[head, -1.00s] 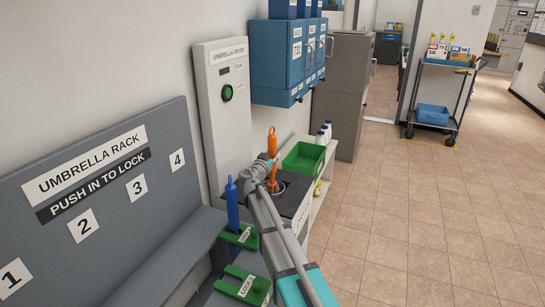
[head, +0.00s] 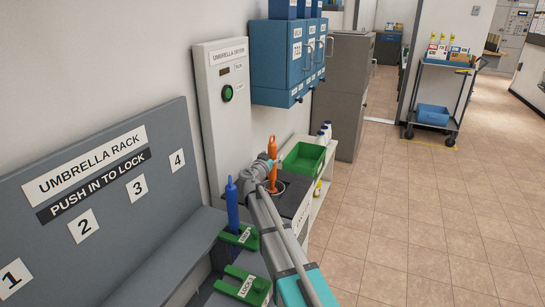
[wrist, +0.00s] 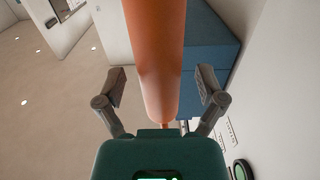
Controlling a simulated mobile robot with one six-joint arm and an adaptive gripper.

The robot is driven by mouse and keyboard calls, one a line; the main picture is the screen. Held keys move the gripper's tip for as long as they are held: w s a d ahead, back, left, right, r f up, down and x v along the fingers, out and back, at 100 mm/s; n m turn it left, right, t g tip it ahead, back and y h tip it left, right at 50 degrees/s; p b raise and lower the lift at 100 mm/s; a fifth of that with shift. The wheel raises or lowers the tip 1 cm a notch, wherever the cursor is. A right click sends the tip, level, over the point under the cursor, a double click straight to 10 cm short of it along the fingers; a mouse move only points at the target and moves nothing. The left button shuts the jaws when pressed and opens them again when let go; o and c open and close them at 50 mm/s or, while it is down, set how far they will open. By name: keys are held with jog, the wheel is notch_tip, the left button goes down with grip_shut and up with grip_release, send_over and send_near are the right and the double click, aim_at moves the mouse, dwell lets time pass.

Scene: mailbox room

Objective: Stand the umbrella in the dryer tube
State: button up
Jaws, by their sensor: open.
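The orange umbrella (head: 272,148) stands about upright in the round dryer tube opening (head: 281,190), below the white panel labelled umbrella dryer (head: 222,110). Its lower part is hidden inside the tube and behind my arm. My gripper (wrist: 162,84) is open, with one finger on each side of the orange umbrella (wrist: 156,50). In the wrist view gaps show between the fingers and the umbrella. In the head view my gripper (head: 275,162) is beside the umbrella, partly hiding it.
A blue umbrella (head: 231,203) stands in the umbrella rack (head: 105,185) by the green locks (head: 240,236). A green bin (head: 304,158) and white bottles are just beyond the dryer. Blue wall cabinets (head: 285,63) hang above. The tiled floor (head: 420,220) at right is clear.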

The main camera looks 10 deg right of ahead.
jog(key=shift+r, duration=0.15)
notch_tip(320, 180, up, 30)
jog(key=p, duration=3)
jog(key=shift+r, duration=0.15)
jog(key=shift+p, duration=0.3)
dwell(0.4)
jog(key=s+d+f+g+y+p, duration=0.15)
jog(key=s+d+f+g, duration=0.25)
jog(key=s, duration=0.5)
jog(key=s+d+f+g+p, duration=0.3)
jog(key=s+g, duration=0.2)
jog(key=s, duration=0.4)
jog(key=s+a+f+n+g+y+p, duration=0.1)
jog(key=s+a+n+g+y+p, duration=0.1)
jog(key=s, duration=0.8)
jog(key=s+a+f+n+g+y+p, duration=0.1)
jog(key=s+a+n+g+y, duration=0.3)
jog(key=s, duration=0.7)
jog(key=shift+a+f+n+y+p, duration=0.35)
jog(key=shift+f+y, duration=0.25)
jog(key=shift+y, duration=0.55)
